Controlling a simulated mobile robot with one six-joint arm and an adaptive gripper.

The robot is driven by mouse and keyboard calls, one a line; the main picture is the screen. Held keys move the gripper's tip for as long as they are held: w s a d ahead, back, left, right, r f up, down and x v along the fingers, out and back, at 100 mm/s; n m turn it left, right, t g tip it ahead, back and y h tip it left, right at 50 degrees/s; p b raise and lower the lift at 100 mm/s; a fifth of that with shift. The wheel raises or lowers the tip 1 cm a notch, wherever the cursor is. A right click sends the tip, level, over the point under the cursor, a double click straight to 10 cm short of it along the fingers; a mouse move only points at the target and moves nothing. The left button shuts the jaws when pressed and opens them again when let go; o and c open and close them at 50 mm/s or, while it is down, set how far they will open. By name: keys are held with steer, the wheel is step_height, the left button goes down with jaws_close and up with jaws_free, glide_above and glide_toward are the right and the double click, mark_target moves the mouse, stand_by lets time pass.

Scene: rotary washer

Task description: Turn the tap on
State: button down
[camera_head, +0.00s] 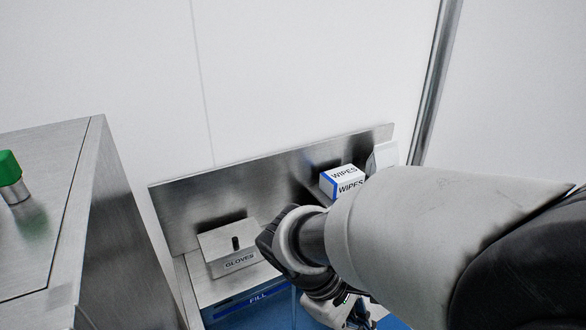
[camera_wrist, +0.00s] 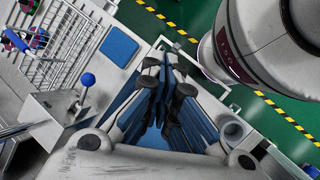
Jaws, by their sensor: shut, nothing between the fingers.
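My gripper (camera_wrist: 166,98) is in the middle of the wrist view, its dark fingertips close together, shut and empty. In the head view only a small part of my gripper (camera_head: 350,312) shows below my arm. No tap spout can be made out for certain. A blue ball knob on a thin stem (camera_wrist: 88,79) stands on a steel block to the left of my gripper in the wrist view, apart from the fingers. I cannot tell whether it is the tap's handle. My arm hides much of the right side of the head view.
A steel glove box (camera_head: 232,248) and a wipes box (camera_head: 342,182) stand by the steel backsplash (camera_head: 220,179). A blue basin marked FILL (camera_head: 258,298) lies in front. A steel cabinet with a green knob (camera_head: 10,169) is left. A wire basket (camera_wrist: 62,50) and blue pad (camera_wrist: 120,47) are nearby.

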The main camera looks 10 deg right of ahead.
steer(key=w+a+f+n+t+h+b, duration=0.1)
steer(key=w+f+n+t+h, duration=0.15)
steer(key=f+n, duration=0.35)
steer(key=w+a+f+n+t+h, duration=0.1)
steer(key=w+a+f+n+h, duration=0.1)
steer(key=w+f+n+h, duration=0.45)
steer(key=w+a+f+n+t+b, duration=0.15)
steer(key=f+n, duration=0.25)
steer(key=f, duration=0.4)
steer(key=shift+t, duration=0.3)
steer(key=w+d, duration=0.1)
steer(key=d, duration=0.2)
steer(key=w+d+r+b, duration=0.1)
steer(key=d, duration=0.3)
steer(key=w+d+b, duration=0.1)
steer(key=w+d, duration=0.1)
steer(key=d, duration=0.2)
steer(key=shift+r, duration=0.15)
